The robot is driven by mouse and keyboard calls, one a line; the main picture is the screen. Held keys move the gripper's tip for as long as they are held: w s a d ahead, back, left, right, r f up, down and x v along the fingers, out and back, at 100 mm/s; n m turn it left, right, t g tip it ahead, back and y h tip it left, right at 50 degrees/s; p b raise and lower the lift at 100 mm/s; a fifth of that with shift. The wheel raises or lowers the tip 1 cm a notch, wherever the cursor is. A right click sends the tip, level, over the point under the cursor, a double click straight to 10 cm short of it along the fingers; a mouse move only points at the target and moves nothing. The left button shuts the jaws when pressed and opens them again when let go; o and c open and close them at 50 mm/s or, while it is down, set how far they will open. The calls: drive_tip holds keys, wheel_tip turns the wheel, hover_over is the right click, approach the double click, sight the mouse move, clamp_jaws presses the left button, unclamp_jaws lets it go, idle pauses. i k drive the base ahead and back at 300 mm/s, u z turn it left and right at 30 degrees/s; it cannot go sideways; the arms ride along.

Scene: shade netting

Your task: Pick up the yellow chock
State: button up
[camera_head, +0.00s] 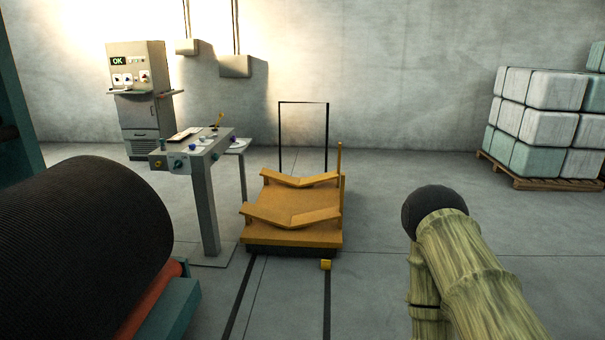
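The yellow chock (326,264) is a small yellow block on the grey floor. It sits just in front of the right front corner of a low orange-yellow trolley (325,236), near a dark floor line. I cannot tell whether it touches the trolley. No gripper fingers show in this view, so I cannot see where my gripper is relative to the chock.
A large black roll (80,255) fills the lower left. A grey control stand (206,205) is left of the trolley. Stacked pale bales (540,115) stand on a pallet at right. A straw-textured shape with a dark round end blocks the lower right. Floor before the chock is clear.

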sight(326, 265)
drive_tip(key=u, duration=0.2)
drive_tip(key=i, duration=3.3)
drive_tip(key=z, duration=0.3)
drive_tip(key=i, duration=0.65)
drive_tip(key=z, duration=0.15)
